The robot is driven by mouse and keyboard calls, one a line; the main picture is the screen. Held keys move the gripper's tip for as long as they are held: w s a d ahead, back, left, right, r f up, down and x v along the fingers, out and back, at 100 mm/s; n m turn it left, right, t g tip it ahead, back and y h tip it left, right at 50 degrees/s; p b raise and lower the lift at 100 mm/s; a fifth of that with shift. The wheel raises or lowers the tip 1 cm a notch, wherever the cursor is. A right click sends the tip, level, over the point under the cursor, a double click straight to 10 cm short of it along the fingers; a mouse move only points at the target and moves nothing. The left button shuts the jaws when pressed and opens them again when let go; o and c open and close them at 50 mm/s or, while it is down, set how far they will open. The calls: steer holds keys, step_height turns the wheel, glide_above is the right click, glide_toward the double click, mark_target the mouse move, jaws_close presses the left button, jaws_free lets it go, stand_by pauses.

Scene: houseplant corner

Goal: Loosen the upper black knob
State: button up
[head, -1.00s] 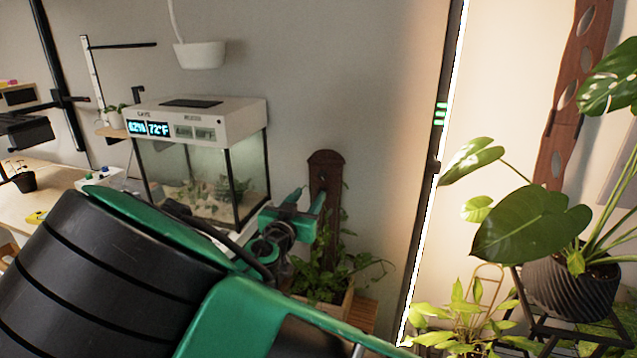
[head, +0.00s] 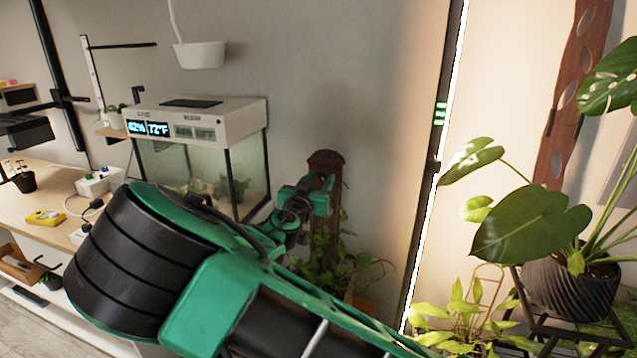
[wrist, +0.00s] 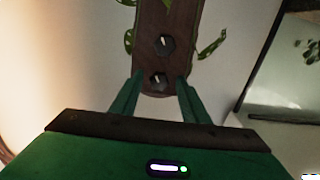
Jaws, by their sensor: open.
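A dark brown board (head: 326,160) with a rounded top stands against the wall; in the wrist view the board (wrist: 181,20) appears upside down, with its rounded end low. It carries two black knobs with pale pointer marks. The upper black knob (wrist: 158,81) is nearer the rounded end, so lower in that picture; the lower knob (wrist: 163,43) shows above it. My gripper (wrist: 160,77) is open, its green fingers on either side of the upper knob; contact cannot be told. In the head view my gripper (head: 318,190) is in front of the board, and the knobs are hidden.
A glass terrarium (head: 180,165) with a white lid stands left of the board. Leafy plants (head: 325,265) grow around the board's foot. A large potted monstera (head: 530,225) is at the right, beyond a bright light strip (head: 440,180).

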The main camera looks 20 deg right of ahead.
steer(key=c, duration=1.1)
steer(key=shift+o, duration=0.2)
